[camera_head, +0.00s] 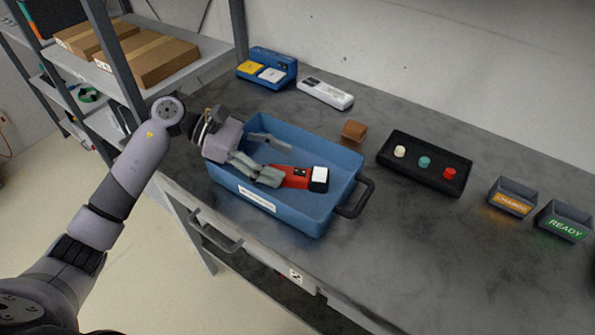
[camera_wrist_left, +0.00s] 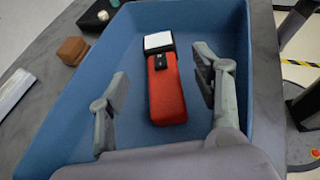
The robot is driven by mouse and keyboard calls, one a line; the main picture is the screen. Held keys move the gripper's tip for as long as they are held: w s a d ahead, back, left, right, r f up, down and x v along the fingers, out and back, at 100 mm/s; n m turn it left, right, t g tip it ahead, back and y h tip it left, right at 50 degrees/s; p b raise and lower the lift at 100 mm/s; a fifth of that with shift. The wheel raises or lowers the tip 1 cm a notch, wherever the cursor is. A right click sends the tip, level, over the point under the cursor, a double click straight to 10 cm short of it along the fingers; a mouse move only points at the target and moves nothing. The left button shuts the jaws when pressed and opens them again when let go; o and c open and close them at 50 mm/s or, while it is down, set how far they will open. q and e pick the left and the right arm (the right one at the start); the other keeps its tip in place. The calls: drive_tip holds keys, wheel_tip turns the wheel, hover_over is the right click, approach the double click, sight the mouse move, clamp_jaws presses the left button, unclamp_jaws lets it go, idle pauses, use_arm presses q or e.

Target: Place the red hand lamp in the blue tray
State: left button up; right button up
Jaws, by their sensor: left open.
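The red hand lamp (camera_head: 292,177) with a white head lies inside the blue tray (camera_head: 318,222), on its floor, in the head view. In the left wrist view the lamp (camera_wrist_left: 165,90) lies between the two spread fingers, with a gap on each side, and the tray wall (camera_wrist_left: 215,22) is around it. My left gripper (camera_head: 268,160) is open, reaching into the tray from the left; its fingers also show in the left wrist view (camera_wrist_left: 160,88). One finger hides a little of the lamp's end in the head view. My right gripper is not in view.
On the grey table, a brown block (camera_head: 354,130) and a black panel with knobs (camera_head: 425,164) stand right of the tray. Small bins (camera_head: 513,197) are farther right. A blue charger (camera_head: 267,68) and white device (camera_head: 326,93) are behind. A shelf (camera_head: 110,72) stands left.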

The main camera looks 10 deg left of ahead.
use_arm(q)
drive_tip(key=b+v, duration=0.1)
drive_tip(key=v, duration=0.4)
drive_tip(key=shift+a+r, duration=0.1)
drive_tip(key=shift+a, duration=0.15)
